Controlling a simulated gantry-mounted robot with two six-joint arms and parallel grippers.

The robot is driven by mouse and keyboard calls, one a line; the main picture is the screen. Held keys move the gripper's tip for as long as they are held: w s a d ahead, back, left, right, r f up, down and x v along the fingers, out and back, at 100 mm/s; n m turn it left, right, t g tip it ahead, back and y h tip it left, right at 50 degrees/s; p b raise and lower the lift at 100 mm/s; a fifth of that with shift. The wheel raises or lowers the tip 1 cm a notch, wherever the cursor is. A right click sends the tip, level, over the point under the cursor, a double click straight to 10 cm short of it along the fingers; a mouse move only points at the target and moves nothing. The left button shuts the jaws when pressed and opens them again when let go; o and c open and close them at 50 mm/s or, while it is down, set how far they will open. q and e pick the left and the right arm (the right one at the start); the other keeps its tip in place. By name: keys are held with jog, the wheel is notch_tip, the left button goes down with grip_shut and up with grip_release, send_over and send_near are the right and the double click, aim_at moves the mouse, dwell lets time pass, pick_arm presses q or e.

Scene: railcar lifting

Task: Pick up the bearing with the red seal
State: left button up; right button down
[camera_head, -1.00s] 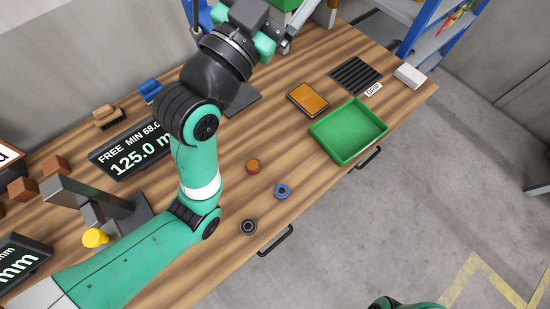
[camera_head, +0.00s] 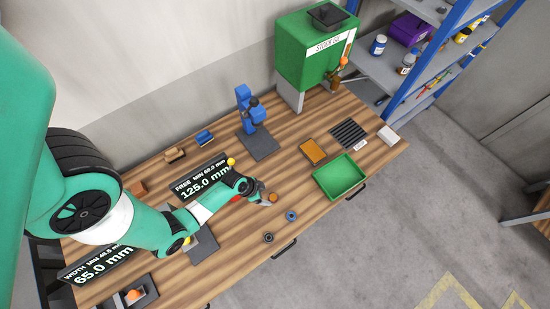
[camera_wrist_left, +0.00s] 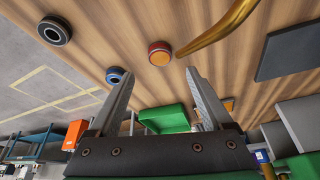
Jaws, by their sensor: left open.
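The bearing with the red seal (camera_head: 273,198) lies on the wooden bench (camera_head: 330,225). In the left wrist view the bearing (camera_wrist_left: 159,54) has an orange top and a red rim. My left gripper (camera_head: 265,202) is right beside it in the head view, open and empty. In the left wrist view its fingers (camera_wrist_left: 158,74) are spread and the bearing shows beyond them, between their tips. A blue bearing (camera_head: 291,215) and a black bearing (camera_head: 268,237) lie nearby; both also show in the left wrist view, blue (camera_wrist_left: 115,75) and black (camera_wrist_left: 54,30). My right gripper is not in view.
A green tray (camera_head: 322,183), an orange pad (camera_head: 313,150) and a black ribbed mat (camera_head: 349,133) lie to the right. A blue press (camera_head: 245,100) and a green cabinet (camera_head: 313,58) stand behind. A curved brown bar (camera_wrist_left: 220,32) shows near the bearing in the left wrist view.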

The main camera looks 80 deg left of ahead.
aim_at(273, 197)
pick_arm(q)
jog(key=shift+b+x, duration=0.8)
jog(key=b+x, duration=0.4)
jog(key=x, duration=0.1)
jog(key=shift+w+f+b, duration=0.1)
jog(key=shift+f+b, duration=0.2)
jog(key=shift+w+f, duration=0.15)
jog(key=shift+f, duration=0.05)
grip_shut()
